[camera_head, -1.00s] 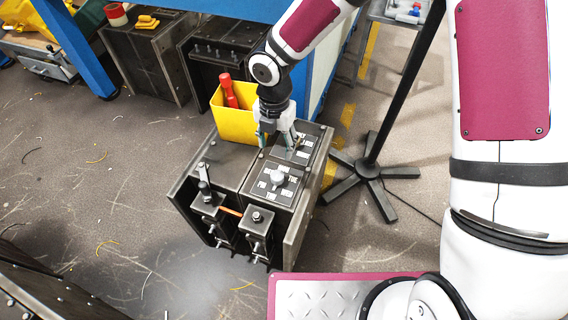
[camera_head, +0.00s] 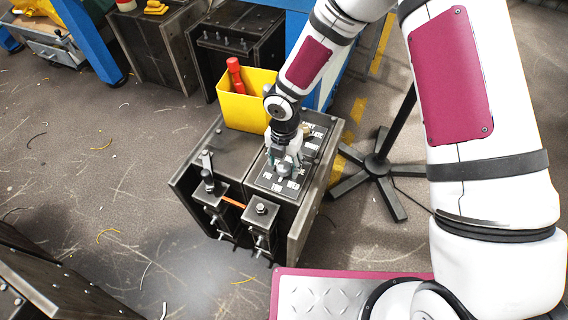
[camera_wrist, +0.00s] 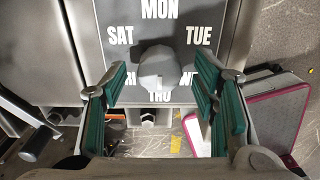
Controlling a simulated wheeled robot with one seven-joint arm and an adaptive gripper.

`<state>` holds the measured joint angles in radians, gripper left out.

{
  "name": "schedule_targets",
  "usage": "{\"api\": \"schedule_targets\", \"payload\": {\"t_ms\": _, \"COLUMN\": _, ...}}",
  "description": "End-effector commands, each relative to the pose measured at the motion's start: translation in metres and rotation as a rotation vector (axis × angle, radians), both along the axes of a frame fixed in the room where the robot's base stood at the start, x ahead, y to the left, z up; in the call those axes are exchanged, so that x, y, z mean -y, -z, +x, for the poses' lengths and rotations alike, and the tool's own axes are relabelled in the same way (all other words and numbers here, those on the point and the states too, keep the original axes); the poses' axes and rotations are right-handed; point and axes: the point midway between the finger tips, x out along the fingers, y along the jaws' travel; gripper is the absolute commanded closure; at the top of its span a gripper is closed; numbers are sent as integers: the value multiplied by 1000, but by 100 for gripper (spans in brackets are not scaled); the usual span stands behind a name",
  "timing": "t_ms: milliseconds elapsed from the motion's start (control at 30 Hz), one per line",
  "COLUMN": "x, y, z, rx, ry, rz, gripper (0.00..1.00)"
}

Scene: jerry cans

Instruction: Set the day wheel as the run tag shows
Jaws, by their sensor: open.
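The day wheel is a grey knob (camera_wrist: 157,68) on a dark plate (camera_wrist: 118,14) with white day words. In the wrist view MON, TUE, SAT and THU can be read; the words at lower left and lower right are partly covered. I cannot tell which day the knob points at. My gripper (camera_wrist: 160,88) is open, with a green-padded finger on each side of the knob and gaps between. In the head view my gripper (camera_head: 285,152) is right above the knob (camera_head: 284,170). I cannot make out a run tag.
A second dark plate (camera_head: 314,131) with white words lies behind, partly hidden by my gripper. A yellow bin (camera_head: 240,109) with a red tool (camera_head: 235,74) stands on the bench's back. Clamp posts (camera_head: 260,211) stand at its front. A black stand (camera_head: 378,168) is at right.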

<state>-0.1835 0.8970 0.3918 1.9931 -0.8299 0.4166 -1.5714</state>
Motion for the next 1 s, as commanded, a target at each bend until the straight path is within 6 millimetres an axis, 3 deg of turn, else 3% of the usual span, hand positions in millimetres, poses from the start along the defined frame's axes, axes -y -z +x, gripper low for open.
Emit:
{"api": "schedule_targets", "payload": {"t_ms": 300, "x": 0, "y": 2, "z": 0, "rx": 0, "ry": 0, "rz": 0, "gripper": 48}}
{"api": "schedule_targets", "payload": {"t_ms": 500, "x": 0, "y": 2, "z": 0, "rx": 0, "ry": -1, "rz": 0, "gripper": 93}}
{"api": "schedule_targets", "payload": {"t_ms": 1000, "x": -1, "y": 2, "z": 0, "rx": 0, "ry": 98, "rz": 1, "gripper": 94}}
